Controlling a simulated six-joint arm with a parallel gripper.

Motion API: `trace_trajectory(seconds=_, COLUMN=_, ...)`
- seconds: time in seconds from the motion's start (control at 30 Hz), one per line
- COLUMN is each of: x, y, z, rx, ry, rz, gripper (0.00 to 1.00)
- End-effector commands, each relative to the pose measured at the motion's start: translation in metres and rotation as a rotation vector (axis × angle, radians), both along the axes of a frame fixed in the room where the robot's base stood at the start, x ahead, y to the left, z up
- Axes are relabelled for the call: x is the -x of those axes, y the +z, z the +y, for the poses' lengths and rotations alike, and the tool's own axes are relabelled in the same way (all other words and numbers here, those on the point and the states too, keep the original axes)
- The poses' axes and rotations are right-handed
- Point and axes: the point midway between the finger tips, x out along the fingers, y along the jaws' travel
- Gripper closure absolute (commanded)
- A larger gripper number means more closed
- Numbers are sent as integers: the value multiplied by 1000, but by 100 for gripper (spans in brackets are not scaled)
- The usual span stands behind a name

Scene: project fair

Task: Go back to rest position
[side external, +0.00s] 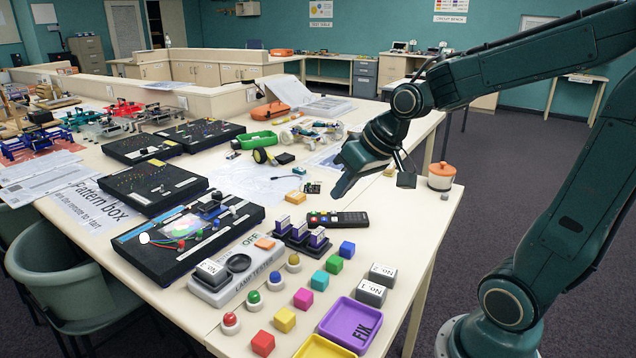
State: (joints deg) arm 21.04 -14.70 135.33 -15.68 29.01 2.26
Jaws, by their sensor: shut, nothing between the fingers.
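My gripper (345,184) hangs over the right part of the table, above and beyond the black remote (338,218). Its fingers are together, point down to the left, and hold nothing. My arm comes in from the right edge of the side external view, with its base beside the table at the lower right. I cannot tell the exact height of the fingertips above the tabletop.
Black boards (190,240) stand left. An orange-lidded jar (441,176) stands near the right edge. Open floor lies beyond the table.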

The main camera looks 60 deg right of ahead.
Motion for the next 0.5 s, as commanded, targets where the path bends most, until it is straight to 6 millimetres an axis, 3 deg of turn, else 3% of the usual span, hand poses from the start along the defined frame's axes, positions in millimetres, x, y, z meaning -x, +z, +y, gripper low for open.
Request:
trace_trajectory(seconds=0.2, x=44, y=16, z=28, rx=71, ry=73, rz=23, gripper=100)
trace_trajectory(seconds=0.5, x=105, y=25, z=49, rx=134, ry=141, rz=49, gripper=100)
